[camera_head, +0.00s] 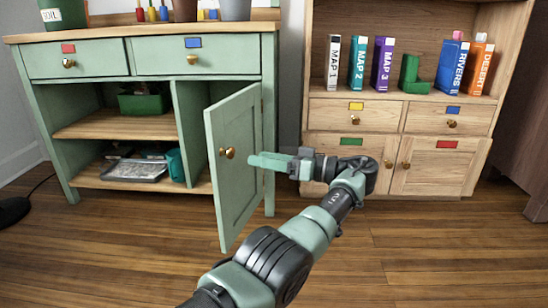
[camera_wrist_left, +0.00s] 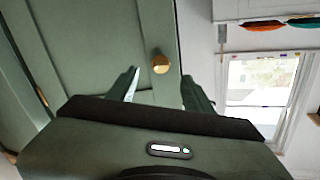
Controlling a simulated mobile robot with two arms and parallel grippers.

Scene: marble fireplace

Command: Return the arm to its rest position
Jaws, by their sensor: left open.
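My left gripper (camera_head: 268,161) is raised in front of the green cabinet (camera_head: 270,60), close to its door. In the left wrist view its two fingers (camera_wrist_left: 160,88) are spread apart with nothing between them. The green cabinet door (camera_head: 233,185) stands swung open toward me. Its brass knob (camera_head: 228,153) is just left of the fingertips in the head view; in the left wrist view the knob (camera_wrist_left: 160,64) lies beyond the fingers, apart from them as far as I can tell. My right gripper is out of view.
A wooden bookcase (camera_head: 400,110) with books, drawers and lower doors stands behind and right of my arm. The cabinet's open shelves hold a green bin (camera_head: 144,103) and a grey tray (camera_head: 135,171). A dark object (camera_head: 12,210) lies at left. The wooden floor (camera_head: 440,245) at right is clear.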

